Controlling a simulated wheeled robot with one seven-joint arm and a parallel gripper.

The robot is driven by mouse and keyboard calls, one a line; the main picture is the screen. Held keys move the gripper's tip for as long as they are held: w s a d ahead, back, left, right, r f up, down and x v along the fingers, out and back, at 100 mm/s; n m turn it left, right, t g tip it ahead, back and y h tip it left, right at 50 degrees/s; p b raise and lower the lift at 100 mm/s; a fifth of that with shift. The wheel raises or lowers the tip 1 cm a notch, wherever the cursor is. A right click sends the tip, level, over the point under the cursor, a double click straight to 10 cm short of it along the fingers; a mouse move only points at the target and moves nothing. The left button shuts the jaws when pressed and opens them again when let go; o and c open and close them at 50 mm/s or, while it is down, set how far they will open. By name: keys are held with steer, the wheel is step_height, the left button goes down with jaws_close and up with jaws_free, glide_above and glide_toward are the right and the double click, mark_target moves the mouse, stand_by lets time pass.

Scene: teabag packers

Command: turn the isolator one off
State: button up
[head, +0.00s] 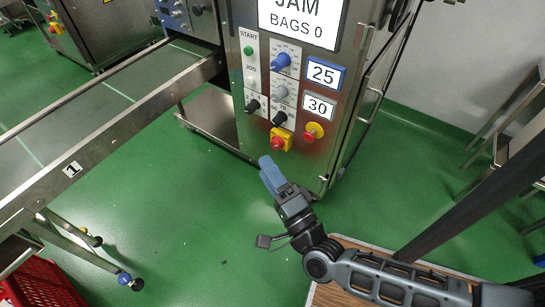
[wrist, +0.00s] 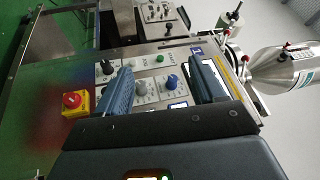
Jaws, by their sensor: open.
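The isolator (head: 281,140), a red knob on a square yellow plate, is low on the steel front of the machine. In the wrist view a red knob on a yellow plate (wrist: 75,103), which looks like this isolator, lies left of both fingers. Its exact turn angle is too small to read. My gripper (head: 271,174), with blue fingers, is below the isolator in the head view, apart from it. In the wrist view my gripper (wrist: 161,85) is open and empty, with panel knobs visible between its fingers.
Blue, grey and black knobs and displays are above. A conveyor (head: 110,100) marked 1 runs at left. A red crate (head: 42,285) is bottom left. Green floor (head: 200,220) is clear before the machine.

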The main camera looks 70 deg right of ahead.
steer(key=w+d+f+m+g+h+b, duration=0.3)
steer(key=d+f+m+g, duration=0.2)
steer(key=f+m, duration=0.25)
steer(key=w+d+f+m+g+h+b, duration=0.35)
steer(key=d+f+m, duration=0.2)
steer(key=m, duration=0.25)
steer(key=m+g+y+b, duration=0.2)
steer(key=m+g+b, duration=0.4)
steer(key=m+g, duration=0.8)
glide_toward(274, 145)
steer(key=s+d+t, duration=0.2)
steer(key=shift+g, duration=0.25)
steer(key=shift+w+b+x, duration=0.15)
steer(key=shift+b+x, duration=0.15)
steer(key=shift+x, duration=1.4)
steer(key=shift+w+b+x, duration=0.1)
steer(key=shift+b+x, duration=0.2)
steer(key=shift+x, duration=1.4)
steer(key=shift+d+r+m, duration=0.1)
steer(key=shift+m, duration=0.15)
steer(key=shift+c, duration=0.5)
steer(key=c, duration=1)
steer(key=shift+o, duration=0.2)
steer(key=shift+h, duration=0.25)
